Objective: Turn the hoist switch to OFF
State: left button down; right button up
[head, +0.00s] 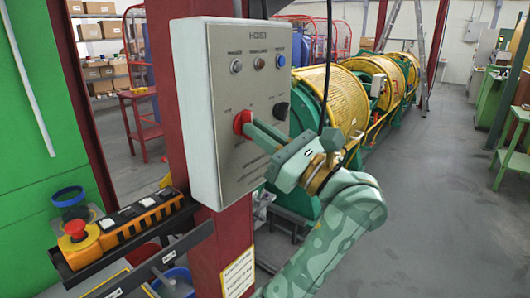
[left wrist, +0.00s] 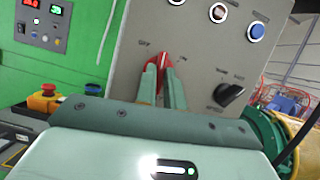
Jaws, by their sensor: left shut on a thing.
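The grey hoist box (head: 225,175), marked HOIST, hangs on a dark red post. A red switch knob (head: 242,121) is on its front face, and it also shows in the left wrist view (left wrist: 165,60). My left gripper (head: 252,130) reaches it from the lower right and is shut on the knob, with one finger on either side in the left wrist view. My right gripper is not in view.
Three small round lamps or buttons, one blue (head: 281,61), line the box's top. An orange pendant (head: 130,225) with a red button lies on a shelf at lower left. A black cable hangs close to my gripper.

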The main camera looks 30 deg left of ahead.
pick_arm(q)
jog(key=shift+w+n+g+h+b, duration=0.1)
jog(key=shift+n+g+h+b, duration=0.15)
jog(key=shift+n+g+b, duration=0.95)
jog(key=shift+w+n+g+h+b, duration=0.1)
jog(key=shift+n+g+h+b, duration=0.35)
jog(key=shift+n+b, duration=1.4)
jog(key=shift+w+n+g+h+b, duration=0.1)
jog(key=shift+n+g+b, duration=0.7)
jog(key=shift+n, duration=1.55)
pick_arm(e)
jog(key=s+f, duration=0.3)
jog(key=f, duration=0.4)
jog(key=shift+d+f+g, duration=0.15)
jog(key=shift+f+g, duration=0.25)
pick_arm(q)
jog(key=shift+s+r, duration=0.1)
jog(key=c, duration=1.5)
grip_release()
